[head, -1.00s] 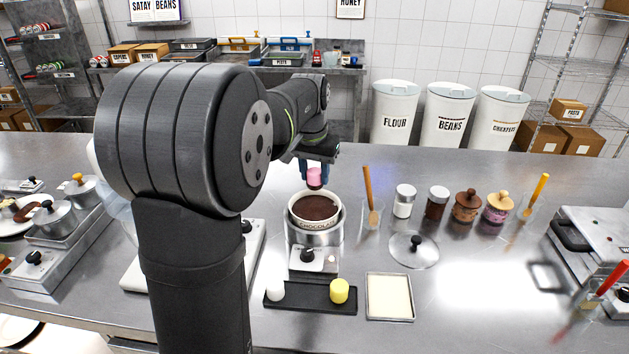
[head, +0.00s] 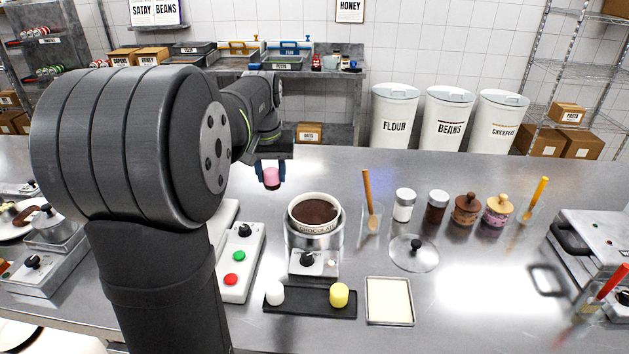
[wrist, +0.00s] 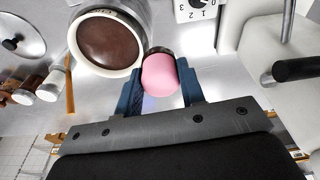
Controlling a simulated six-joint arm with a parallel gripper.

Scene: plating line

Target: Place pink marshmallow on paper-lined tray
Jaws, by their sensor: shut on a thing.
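My gripper (head: 270,176) is shut on the pink marshmallow (head: 271,178), held in the air to the left of and behind the chocolate pot. In the wrist view the pink marshmallow (wrist: 160,74) sits between the blue fingers of my gripper (wrist: 160,88); its far end looks dark brown. The pot of melted chocolate (head: 314,213) also shows in the wrist view (wrist: 109,42), beside the marshmallow. The paper-lined tray (head: 389,300) lies flat at the front, right of the black tray, and is bare. It is not in the wrist view.
A black tray (head: 312,312) holds a white marshmallow (head: 274,293) and a yellow one (head: 339,294). A control box (head: 238,262) is left.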

